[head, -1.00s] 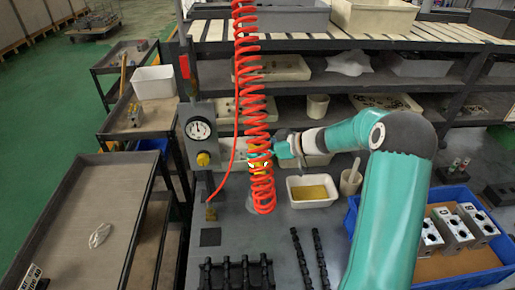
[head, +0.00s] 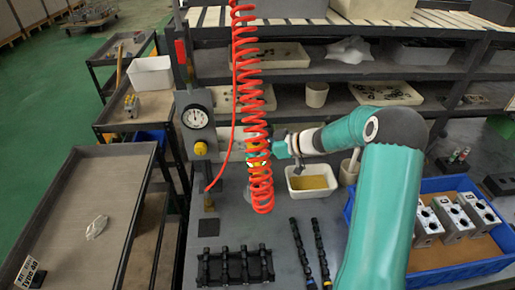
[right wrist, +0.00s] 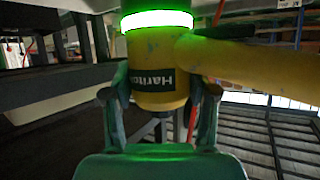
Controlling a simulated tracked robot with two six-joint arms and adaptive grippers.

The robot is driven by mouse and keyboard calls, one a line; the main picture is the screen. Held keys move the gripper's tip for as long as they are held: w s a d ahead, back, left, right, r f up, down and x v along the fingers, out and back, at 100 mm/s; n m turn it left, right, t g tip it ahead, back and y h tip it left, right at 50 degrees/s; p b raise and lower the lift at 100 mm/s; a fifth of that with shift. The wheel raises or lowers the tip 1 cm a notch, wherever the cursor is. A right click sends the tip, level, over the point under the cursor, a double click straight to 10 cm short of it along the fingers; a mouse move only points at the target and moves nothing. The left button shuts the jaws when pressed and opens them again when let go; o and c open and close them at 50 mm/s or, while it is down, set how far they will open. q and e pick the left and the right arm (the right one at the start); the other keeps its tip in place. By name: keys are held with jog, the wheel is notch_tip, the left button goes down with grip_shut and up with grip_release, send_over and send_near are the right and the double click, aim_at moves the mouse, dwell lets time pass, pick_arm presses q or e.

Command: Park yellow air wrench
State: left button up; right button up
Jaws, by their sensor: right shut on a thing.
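The yellow air wrench (right wrist: 155,92) fills the upper middle of the right wrist view, with a dark label and a lit green ring. My right gripper (right wrist: 164,88) is shut on its body, one finger on each side. In the head view the wrench (head: 257,160) is mostly hidden behind the coils of the red hose (head: 262,190), with small yellow patches showing. My right gripper (head: 277,148) comes to it from the right, above the bench. My left gripper is not in view.
A gauge (head: 195,116) on a grey post with a yellow knob stands left of the hose. A white tray (head: 312,195), black rack (head: 235,281) and blue crate (head: 460,267) with metal blocks are on the bench (head: 285,213). Shelves stand behind.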

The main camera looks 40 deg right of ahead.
jog(key=shift+r+p, duration=0.25)
jog(key=shift+p, duration=0.6)
dwell(0.8)
jog(key=shift+f+b, duration=1.7)
jog(key=shift+f, duration=1.8)
dwell(0.4)
jog(key=o, duration=1.6)
jog(key=shift+o, duration=0.2)
jog(key=shift+s+f, duration=0.1)
jog(key=shift+f, duration=0.15)
jog(key=v, duration=1.2)
